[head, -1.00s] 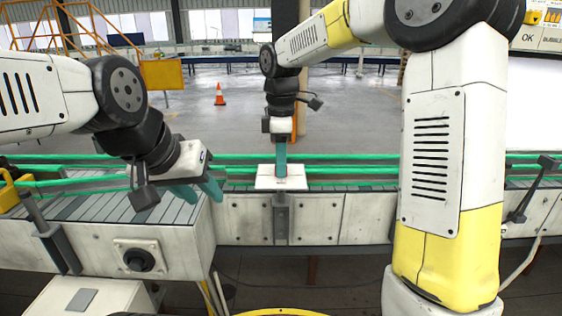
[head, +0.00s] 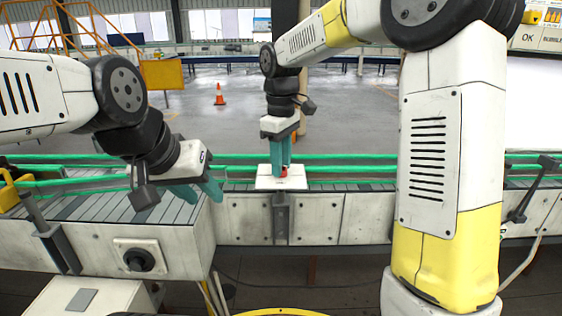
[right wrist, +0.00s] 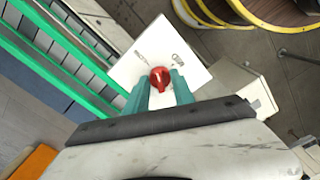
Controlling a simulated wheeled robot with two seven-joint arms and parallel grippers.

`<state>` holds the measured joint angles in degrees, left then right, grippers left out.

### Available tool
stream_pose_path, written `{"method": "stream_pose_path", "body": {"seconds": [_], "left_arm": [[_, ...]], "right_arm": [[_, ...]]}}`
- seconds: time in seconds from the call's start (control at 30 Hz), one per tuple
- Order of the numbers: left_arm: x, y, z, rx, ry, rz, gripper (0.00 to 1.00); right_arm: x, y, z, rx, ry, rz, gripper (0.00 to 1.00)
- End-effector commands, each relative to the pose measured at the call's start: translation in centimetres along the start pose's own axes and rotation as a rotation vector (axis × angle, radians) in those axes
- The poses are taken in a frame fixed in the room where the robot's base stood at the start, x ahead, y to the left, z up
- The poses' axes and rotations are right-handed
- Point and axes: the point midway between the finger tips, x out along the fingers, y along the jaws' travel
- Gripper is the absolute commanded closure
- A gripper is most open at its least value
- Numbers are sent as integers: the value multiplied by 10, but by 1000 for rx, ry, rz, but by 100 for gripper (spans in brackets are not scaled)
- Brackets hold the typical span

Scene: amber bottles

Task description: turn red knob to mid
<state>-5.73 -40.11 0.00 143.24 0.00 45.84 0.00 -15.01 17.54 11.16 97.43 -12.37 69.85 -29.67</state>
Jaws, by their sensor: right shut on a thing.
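The red knob (right wrist: 159,79) sits on a white plate (right wrist: 140,65) with small dark markings too small to read. In the head view the red knob (head: 284,171) shows as a small red patch on the white plate (head: 263,183). My right gripper (head: 281,171) points straight down over the plate with its teal fingers shut on the knob. In the right wrist view the fingertips of my right gripper (right wrist: 160,84) lie on either side of the knob. My left gripper (head: 196,192) hangs over the conveyor at the left, its teal fingers apart and empty.
A conveyor with green rails (head: 345,169) runs across behind and beside the plate. A black rotary switch (head: 139,260) is on the front panel at the left. An orange cone (head: 219,95) stands far back on the floor.

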Motion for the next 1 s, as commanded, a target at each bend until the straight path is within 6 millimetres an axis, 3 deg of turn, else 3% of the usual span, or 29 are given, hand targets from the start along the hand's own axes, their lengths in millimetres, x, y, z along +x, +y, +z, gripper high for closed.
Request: {"method": "stream_pose_path", "body": {"seconds": [1.0], "left_arm": [[0,0,0,0,0,0,64]], "right_arm": [[-1,0,0,900,4,1,100]]}}
